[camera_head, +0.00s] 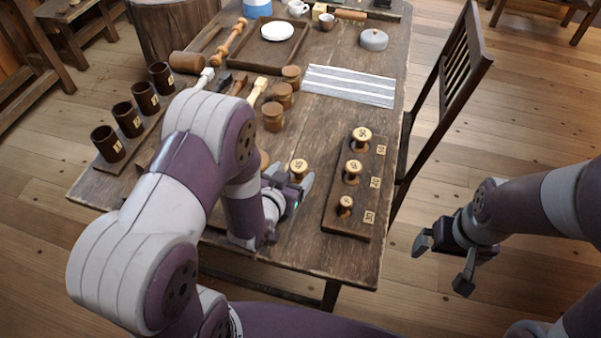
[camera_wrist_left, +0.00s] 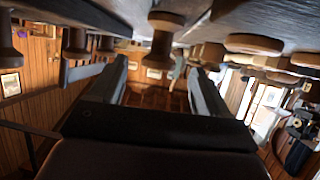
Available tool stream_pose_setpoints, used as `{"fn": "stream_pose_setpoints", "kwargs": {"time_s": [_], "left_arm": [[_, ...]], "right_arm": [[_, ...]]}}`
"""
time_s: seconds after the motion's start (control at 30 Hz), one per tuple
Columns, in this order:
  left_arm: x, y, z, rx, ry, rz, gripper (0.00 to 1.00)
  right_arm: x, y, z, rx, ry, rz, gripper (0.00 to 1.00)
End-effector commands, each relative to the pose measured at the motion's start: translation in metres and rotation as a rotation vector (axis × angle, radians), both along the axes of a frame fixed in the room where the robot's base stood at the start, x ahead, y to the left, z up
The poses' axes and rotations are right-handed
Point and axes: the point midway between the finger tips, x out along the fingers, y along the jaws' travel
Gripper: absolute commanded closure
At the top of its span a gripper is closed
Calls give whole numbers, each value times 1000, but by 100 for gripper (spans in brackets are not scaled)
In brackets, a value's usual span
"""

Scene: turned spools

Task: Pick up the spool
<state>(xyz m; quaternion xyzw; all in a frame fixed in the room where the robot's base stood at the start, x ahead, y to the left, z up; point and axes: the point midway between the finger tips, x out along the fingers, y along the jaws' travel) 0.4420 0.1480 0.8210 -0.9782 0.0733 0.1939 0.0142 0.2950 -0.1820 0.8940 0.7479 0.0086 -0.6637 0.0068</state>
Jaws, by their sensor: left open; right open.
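A light wooden spool (camera_head: 299,168) with a label on its top stands on the table just beyond my left gripper (camera_head: 288,180). My left gripper is open and low over the table, with its fingers pointing toward this spool. In the left wrist view, where the table is at the top, a spool (camera_wrist_left: 162,45) shows ahead, in line with the gap between the open fingers (camera_wrist_left: 155,78). I cannot tell whether they touch it. Three more spools (camera_head: 352,172) stand on a dark board with number tiles. My right gripper (camera_head: 444,262) is open and empty, off the table's right side.
The dark board (camera_head: 332,222) lies right of my left gripper. Several round wooden pieces (camera_head: 272,118) stand behind it. Dark cups (camera_head: 108,145) line the left edge. A striped cloth (camera_head: 350,86), a tray (camera_head: 240,52) and a chair (camera_head: 440,95) are further back.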

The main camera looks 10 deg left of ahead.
Motion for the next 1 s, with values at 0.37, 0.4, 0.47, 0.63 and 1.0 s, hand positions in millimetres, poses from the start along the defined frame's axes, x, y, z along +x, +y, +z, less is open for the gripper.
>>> {"fn": "stream_pose_setpoints", "kwargs": {"time_s": [0.37, 0.4, 0.47, 0.63, 1.0], "left_arm": [[44, -8, -16, -1, 0, 0, 23], [44, -8, -15, -1, 0, 0, 23], [44, -8, -15, -1, 0, 0, 23], [44, -7, -15, 0, 0, 0, 69], [43, -7, -13, 0, 0, 0, 83]], "right_arm": [[0, 0, -3, 0, 0, 0, 0], [0, 0, -3, 0, 0, 0, 0], [0, 0, -3, 0, 0, 0, 0], [0, 0, -3, 0, 0, 0, 0], [0, 0, -2, 0, 0, 0, 0]]}}
